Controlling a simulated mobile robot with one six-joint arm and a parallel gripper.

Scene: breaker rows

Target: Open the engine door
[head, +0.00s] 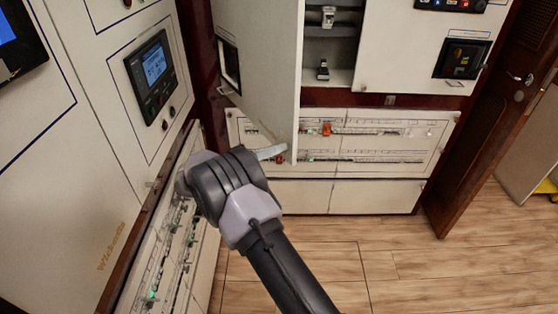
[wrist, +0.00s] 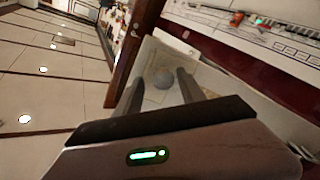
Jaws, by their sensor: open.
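A white cabinet door (head: 262,75) in the upper middle of the head view stands swung out from its cabinet, with the dark interior (head: 330,45) showing to its right. No readable label confirms that this is the engine door. My gripper (head: 274,152) is by the lower end of this door, partly hidden by my wrist. In the wrist view my gripper (wrist: 161,79) has its two fingers apart. A pale panel and a blurred grey round spot (wrist: 162,80) show between them; I cannot tell whether either finger touches the panel.
A low white breaker panel (head: 375,135) runs below the cabinet. Another breaker panel (head: 170,240) and a cabinet with a display (head: 153,70) stand close on the left. A brown wooden door (head: 490,120) is at the right. The wooden floor (head: 440,270) at the lower right is clear.

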